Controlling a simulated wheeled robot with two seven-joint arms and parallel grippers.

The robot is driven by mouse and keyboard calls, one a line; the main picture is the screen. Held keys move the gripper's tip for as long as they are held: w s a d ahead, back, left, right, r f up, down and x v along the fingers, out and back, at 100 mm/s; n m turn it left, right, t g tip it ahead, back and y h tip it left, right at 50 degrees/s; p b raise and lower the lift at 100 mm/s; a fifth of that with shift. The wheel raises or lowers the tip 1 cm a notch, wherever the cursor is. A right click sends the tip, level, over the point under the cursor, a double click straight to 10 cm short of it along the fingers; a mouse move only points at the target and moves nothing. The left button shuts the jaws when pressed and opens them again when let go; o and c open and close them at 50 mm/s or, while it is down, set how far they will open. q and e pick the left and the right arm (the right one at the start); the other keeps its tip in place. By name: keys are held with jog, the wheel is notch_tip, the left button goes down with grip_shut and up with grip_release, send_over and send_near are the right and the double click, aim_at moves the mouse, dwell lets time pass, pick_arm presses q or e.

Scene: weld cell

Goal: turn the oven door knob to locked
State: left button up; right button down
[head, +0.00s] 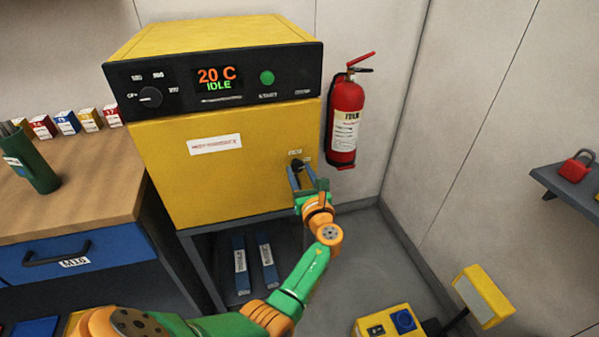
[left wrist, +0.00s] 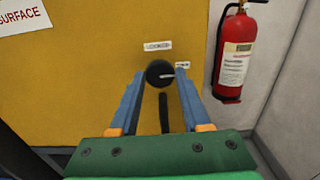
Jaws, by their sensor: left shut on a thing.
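The yellow oven door (head: 225,175) is shut. Its dark round knob (left wrist: 160,73) is at the door's right side, with a white pointer line directed to the right. A wider label (left wrist: 157,45) sits above the knob and a smaller one (left wrist: 183,65) to its upper right; their lettering is blurred. My left gripper (head: 299,168) has its blue fingers on either side of the knob, shut on it. A dark vertical bar (left wrist: 164,113) shows below the knob, between the fingers. My right gripper is in neither view.
The oven's control panel (head: 215,80) shows 20 C and IDLE. A red fire extinguisher (head: 345,120) hangs on the wall just right of the oven. A wooden bench (head: 80,185) stands at left. A yellow box (head: 385,322) is on the floor at lower right.

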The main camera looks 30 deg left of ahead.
pick_arm(q)
grip_shut()
jog(key=n+b, duration=0.2)
jog(key=n, duration=0.1)
jog(key=shift+f, duration=0.15)
jog(key=n+b, duration=0.2)
jog(key=n, duration=0.2)
jog(key=shift+n, duration=0.3)
jog(key=n+b, duration=0.4)
jog(key=n, duration=0.2)
jog(key=shift+b, duration=0.3)
jog(key=n+b, duration=0.1)
jog(key=n, duration=0.2)
jog(key=shift+b, duration=0.4)
jog(key=shift+r+n+b, duration=0.25)
jog(key=shift+n+b, duration=0.15)
jog(key=shift+n, duration=0.3)
jog(key=shift+w+r, duration=0.1)
